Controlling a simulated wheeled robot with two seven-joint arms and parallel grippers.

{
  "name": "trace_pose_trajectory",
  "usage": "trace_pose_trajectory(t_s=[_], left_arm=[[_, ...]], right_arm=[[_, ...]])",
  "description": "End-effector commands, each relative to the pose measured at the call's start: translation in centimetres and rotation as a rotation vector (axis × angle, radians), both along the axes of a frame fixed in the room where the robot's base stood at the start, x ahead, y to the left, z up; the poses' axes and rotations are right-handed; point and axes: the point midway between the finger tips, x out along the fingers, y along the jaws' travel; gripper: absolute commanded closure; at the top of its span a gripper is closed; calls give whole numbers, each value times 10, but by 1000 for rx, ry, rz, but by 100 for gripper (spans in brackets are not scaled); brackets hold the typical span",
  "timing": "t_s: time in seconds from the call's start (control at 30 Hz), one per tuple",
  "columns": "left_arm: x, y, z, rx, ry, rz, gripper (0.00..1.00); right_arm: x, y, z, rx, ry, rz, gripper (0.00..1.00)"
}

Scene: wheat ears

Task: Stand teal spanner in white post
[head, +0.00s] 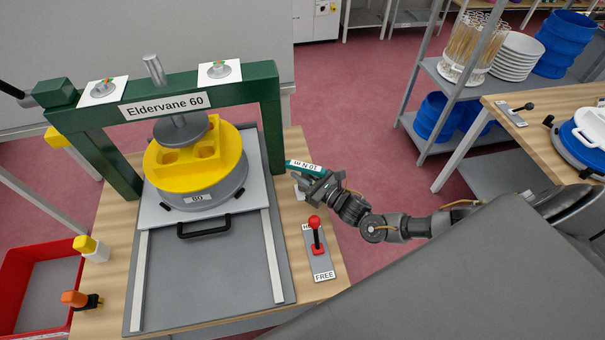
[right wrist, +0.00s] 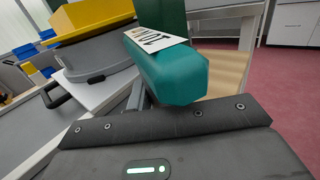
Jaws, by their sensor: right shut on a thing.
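The teal spanner (head: 303,166) carries a white label and is held up at the right side of the press, near the table's right edge. My right gripper (head: 316,180) is shut on it. In the right wrist view the teal spanner (right wrist: 170,75) fills the space just past the gripper pads, its label facing up. A small white thing (head: 299,194), perhaps the white post, shows just below the spanner and gripper. It is mostly hidden, and I cannot tell whether the spanner touches it. My left gripper is not in view.
The green press frame (head: 268,125) stands over a yellow block (head: 195,160) on a grey round pot. A red-knobbed lever (head: 316,235) stands on the table in front of my right gripper. A red bin (head: 30,275) is at the left. Shelves with plates (head: 517,55) stand at the right.

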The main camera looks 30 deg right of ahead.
Motion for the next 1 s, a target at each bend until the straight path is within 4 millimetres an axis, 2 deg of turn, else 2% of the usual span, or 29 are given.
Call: trace_pose_trajectory(t_s=[0.7,0.73,0.9,1.0], left_arm=[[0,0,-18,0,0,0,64],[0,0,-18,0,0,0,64],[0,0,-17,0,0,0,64],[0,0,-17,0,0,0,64]], right_arm=[[0,0,-22,1,-2,0,100],[0,0,-22,1,-2,0,79],[0,0,-21,0,-1,0,57],[0,0,-21,0,-1,0,55]])
